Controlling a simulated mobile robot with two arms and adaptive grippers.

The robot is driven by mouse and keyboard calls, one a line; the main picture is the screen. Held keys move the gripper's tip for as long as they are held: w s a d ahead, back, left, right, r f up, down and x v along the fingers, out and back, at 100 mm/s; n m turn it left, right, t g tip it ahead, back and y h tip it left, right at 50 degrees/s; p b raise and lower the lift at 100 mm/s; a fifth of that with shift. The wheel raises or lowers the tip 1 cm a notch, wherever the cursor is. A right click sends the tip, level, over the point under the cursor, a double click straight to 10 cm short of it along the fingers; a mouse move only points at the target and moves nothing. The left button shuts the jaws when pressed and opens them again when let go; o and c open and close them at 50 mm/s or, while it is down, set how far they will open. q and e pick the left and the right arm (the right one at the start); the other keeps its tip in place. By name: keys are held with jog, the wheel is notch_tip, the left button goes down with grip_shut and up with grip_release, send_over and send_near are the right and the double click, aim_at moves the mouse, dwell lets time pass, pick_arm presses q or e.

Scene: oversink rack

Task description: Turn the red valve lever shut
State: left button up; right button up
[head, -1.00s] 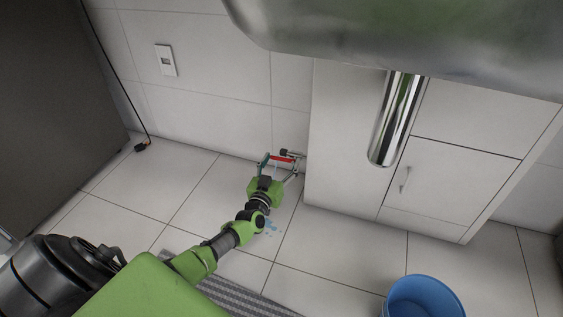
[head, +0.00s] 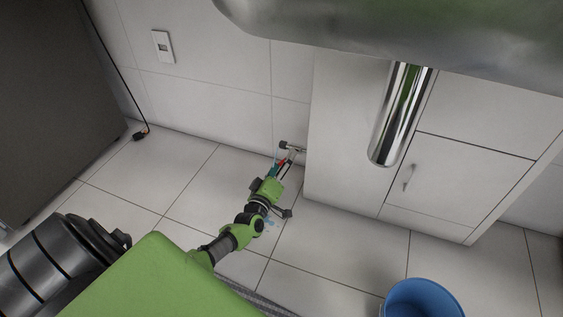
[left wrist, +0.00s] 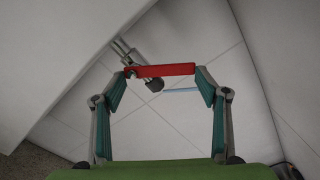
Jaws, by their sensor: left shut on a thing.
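The red valve lever (left wrist: 165,70) lies lengthwise between the fingertips of my left gripper (left wrist: 160,74) in the left wrist view, its ends against the two teal-padded fingers. The valve fitting (left wrist: 122,52) is beside the lever's left end, with a dark round end below the lever. In the head view, my left gripper (head: 281,168) is low by the wall at the pipe (head: 294,147). Only a small red part of the lever (head: 281,161) shows there, the rest hidden by the fingers. My right gripper is not in view.
The white cabinet (head: 345,150) stands close to the right. A blue bucket (head: 424,300) is at lower right. Open floor lies to the left.

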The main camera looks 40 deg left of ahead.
pick_arm(q)
jog(key=shift+w+d+f+n+b, duration=0.1)
jog(key=shift+d+f+n+b, duration=0.2)
jog(key=shift+n, duration=0.85)
jog(key=shift+d+f+n+b, duration=0.15)
jog(key=shift+d+n+b, duration=0.25)
jog(key=shift+n, duration=0.7)
jog(key=shift+w+d+f+n+b, duration=0.1)
jog(key=shift+d+f+n+b, duration=0.2)
jog(key=shift+n, duration=0.85)
jog(key=shift+r, duration=0.1)
jog(key=shift+c, duration=0.2)
jog(key=o, duration=1.6)
